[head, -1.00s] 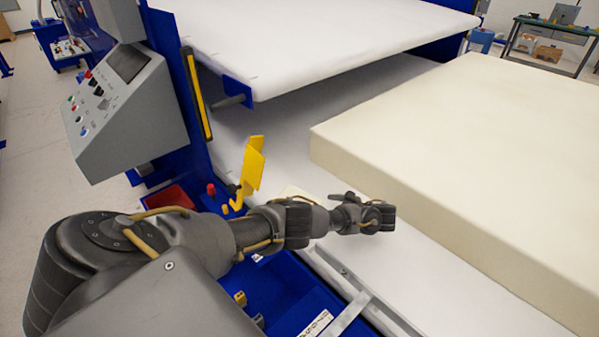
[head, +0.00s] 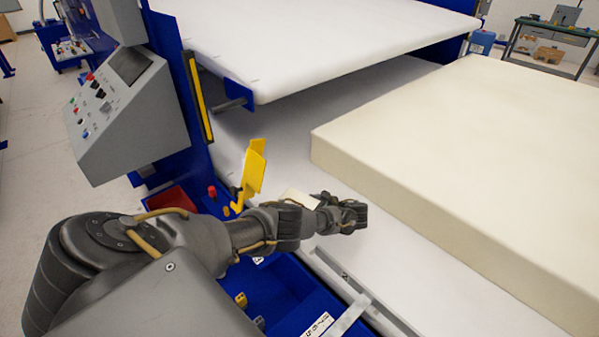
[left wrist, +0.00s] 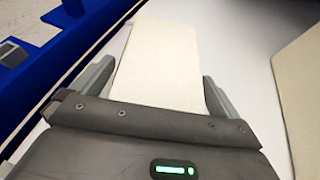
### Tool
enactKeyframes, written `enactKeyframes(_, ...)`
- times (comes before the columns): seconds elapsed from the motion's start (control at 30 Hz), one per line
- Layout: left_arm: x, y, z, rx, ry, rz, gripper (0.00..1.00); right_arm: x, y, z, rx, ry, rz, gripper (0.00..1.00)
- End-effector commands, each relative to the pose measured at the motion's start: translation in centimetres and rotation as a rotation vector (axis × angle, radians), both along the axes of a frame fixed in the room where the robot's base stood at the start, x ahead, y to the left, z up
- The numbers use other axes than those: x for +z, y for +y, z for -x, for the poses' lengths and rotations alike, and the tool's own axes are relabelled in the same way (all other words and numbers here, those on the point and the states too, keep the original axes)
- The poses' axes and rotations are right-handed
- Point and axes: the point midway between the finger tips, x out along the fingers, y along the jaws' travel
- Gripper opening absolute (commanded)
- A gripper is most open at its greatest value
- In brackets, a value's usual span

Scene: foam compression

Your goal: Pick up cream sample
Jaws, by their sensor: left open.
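The cream sample (left wrist: 160,62) is a flat pale block lying on the white belt. In the left wrist view it lies between the two open fingers of my left gripper (left wrist: 158,85). Gaps show at its sides near the fingertips, and its near end is hidden behind the gripper body. In the head view only a small part of the sample (head: 300,199) shows behind my left wrist. My left gripper (head: 350,215) is low over the belt there, its fingers mostly hidden. My right gripper is not in view.
A large cream foam block (head: 470,130) fills the right of the belt (head: 400,265). A white upper platen (head: 310,40) overhangs the back. A yellow bracket (head: 250,175), a red knob (head: 212,192) and a blue frame edge lie close on the left. A control panel (head: 125,110) stands further left.

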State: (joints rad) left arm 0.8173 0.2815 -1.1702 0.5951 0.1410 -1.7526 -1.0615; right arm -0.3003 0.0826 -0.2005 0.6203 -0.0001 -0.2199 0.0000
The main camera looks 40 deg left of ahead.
Motion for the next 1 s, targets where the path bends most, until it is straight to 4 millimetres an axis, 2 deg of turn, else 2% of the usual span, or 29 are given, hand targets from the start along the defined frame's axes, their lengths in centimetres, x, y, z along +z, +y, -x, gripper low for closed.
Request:
enactKeyframes(0.1, 0.0, 0.0, 0.0, 0.0, 0.0, 0.0, 1.0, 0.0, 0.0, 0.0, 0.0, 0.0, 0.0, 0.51)
enactKeyframes(0.4, 0.0, -0.1, 0.0, 0.0, 0.0, 0.0, 0.61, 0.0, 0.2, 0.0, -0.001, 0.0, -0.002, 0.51)
enactKeyframes(0.77, 0.8, 0.0, 0.0, 0.0, 0.0, 0.0, 0.6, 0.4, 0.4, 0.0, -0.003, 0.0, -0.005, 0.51)
enactKeyframes(1.0, 4.4, 0.1, -0.1, -0.001, -0.002, 0.001, 0.6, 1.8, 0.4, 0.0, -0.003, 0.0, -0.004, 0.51)
